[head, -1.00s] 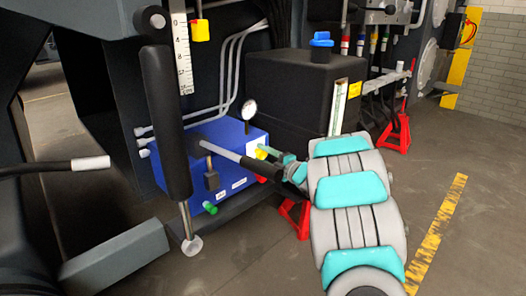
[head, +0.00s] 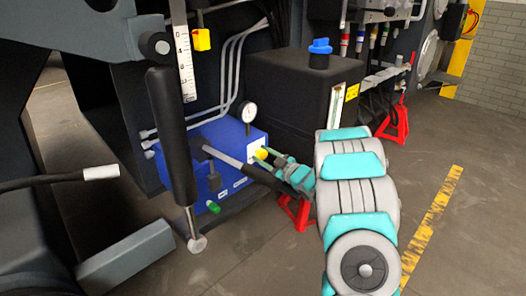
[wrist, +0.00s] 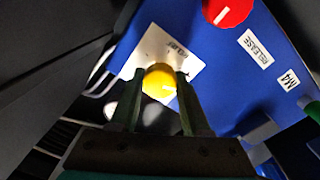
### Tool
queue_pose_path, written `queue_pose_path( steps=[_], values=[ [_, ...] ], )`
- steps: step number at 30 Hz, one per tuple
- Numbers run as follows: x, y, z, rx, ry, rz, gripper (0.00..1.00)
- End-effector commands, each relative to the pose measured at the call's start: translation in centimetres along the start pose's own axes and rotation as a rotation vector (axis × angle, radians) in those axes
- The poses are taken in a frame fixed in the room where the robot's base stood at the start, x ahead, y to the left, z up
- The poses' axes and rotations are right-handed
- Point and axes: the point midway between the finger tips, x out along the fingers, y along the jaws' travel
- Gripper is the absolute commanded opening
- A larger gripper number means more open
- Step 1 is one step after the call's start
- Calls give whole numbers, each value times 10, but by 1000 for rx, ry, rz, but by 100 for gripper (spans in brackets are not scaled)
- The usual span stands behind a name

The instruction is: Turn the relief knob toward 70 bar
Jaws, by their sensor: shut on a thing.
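The relief knob is a yellow round knob (wrist: 160,82) on a white label plate (wrist: 185,62) on the blue pump block (head: 228,150). In the wrist view a pale mark line shows on its face. My gripper (wrist: 161,88) has one finger on each side of the knob and is shut on it. In the head view the yellow knob (head: 261,154) shows at the block's right end, with my gripper (head: 268,158) reaching it from the right. The pressure gauge (head: 248,113) stands on top of the block; its reading is too small to tell.
A red knob (wrist: 228,10) sits near a RELEASE label (wrist: 256,48). A black pump lever (head: 265,177) crosses in front of the block. A black tank (head: 300,90) stands behind, and red stands (head: 397,122) are on the floor. The right floor is clear.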

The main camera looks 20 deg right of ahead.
Motion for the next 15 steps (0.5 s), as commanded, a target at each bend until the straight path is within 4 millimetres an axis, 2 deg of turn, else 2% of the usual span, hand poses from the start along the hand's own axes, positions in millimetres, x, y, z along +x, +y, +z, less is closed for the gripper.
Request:
queue_pose_path(
  steps=[6,15],
  values=[
    [0,0,-1,89,-4,0,0],
    [0,0,0,132,-5,2,0]
  ],
)
